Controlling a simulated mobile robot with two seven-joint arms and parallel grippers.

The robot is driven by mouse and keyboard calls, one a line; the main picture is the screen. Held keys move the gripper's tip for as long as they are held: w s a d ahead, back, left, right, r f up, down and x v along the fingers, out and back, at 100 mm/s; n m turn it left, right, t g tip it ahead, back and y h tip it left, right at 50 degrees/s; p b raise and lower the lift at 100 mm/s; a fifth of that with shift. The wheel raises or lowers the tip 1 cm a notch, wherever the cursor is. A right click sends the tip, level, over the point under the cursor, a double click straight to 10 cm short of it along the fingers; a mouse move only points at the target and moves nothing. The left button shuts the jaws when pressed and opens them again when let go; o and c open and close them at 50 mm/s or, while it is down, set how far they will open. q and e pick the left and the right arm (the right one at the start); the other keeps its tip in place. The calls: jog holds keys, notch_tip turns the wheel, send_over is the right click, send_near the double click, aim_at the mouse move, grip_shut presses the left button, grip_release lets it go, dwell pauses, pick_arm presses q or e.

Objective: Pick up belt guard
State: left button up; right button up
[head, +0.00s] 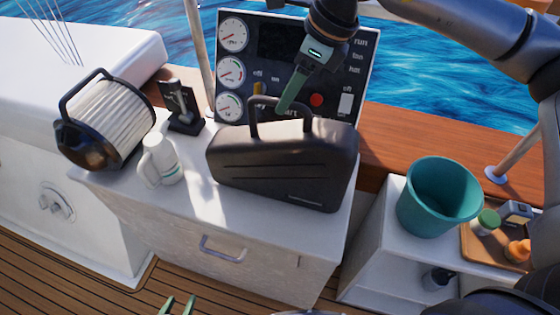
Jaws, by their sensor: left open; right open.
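The belt guard appears to be the dark, case-like cover (280,172) with an arched handle (252,118) on top. It stands upright on the white cabinet top in the head view. My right gripper (286,104) comes down from above, its green fingers pointing at the handle. The fingers overlap the handle in the picture, seen nearly edge-on; I cannot tell whether they touch it. The gripper is open, with nothing seen held. My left gripper (177,305) shows only as two green fingertips at the bottom edge, apart and empty, over the wooden deck.
A gauge panel (262,72) stands close behind. A teal bucket (432,200) and a wooden tray (478,250) are at right.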

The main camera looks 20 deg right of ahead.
jog(key=shift+x, duration=1.75)
grip_shut()
jog(key=shift+w+r, duration=0.1)
jog(key=shift+r, duration=0.1)
